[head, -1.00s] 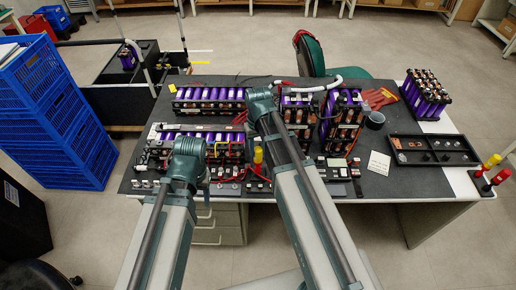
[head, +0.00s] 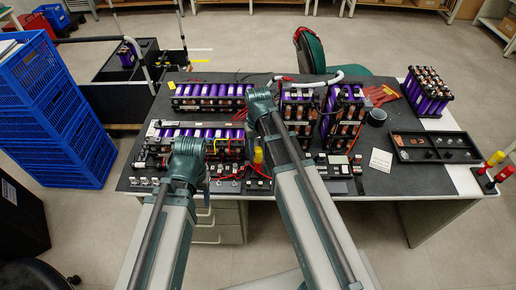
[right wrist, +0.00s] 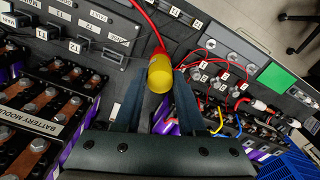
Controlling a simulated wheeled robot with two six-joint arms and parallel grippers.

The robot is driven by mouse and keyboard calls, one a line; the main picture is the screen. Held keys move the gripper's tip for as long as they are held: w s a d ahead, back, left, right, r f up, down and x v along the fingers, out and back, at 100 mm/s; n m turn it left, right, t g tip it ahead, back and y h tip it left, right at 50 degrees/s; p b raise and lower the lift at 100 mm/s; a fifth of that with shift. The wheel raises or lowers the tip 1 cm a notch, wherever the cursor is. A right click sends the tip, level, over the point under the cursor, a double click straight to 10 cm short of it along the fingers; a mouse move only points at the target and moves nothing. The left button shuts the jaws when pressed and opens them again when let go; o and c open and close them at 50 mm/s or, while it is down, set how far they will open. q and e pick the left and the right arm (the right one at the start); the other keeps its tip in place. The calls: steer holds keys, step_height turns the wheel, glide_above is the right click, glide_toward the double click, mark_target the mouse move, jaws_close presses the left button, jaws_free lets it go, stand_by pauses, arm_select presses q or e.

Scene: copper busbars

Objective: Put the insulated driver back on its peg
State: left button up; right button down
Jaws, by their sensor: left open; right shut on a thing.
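A driver with a yellow handle (right wrist: 160,75) is between the two dark fingers of my right gripper (right wrist: 158,82) in the right wrist view. The gripper is shut on it. A thin red line runs up from the handle; I cannot tell whether it is the shaft or a cable. The yellow handle also shows in the head view (head: 258,155), among the front parts on the bench. My left gripper (head: 203,180) is largely hidden by its own arm over the bench's front left, open, holding nothing visible. A peg stand (head: 482,182) with yellow and red upright handles is at the bench's right end.
Battery modules (head: 208,97) cover the back and left of the dark bench (head: 405,180). Taller modules (head: 342,110) stand in the middle. A black tray (head: 402,157) and a dark cup (head: 376,117) lie to the right.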

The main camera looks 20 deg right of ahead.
steer(key=shift+f, duration=0.2)
steer(key=shift+c, duration=2.1)
jaws_free()
steer(key=shift+r, duration=0.1)
step_height(320, 180, up, 6)
steer(key=p, duration=0.6)
steer(key=s+a+n+h, duration=0.1)
steer(key=s+a+n, duration=0.2)
steer(key=s+a, duration=0.7)
steer(key=s, duration=0.4)
steer(key=shift+s+a, duration=0.15)
steer(key=shift+a, duration=0.1)
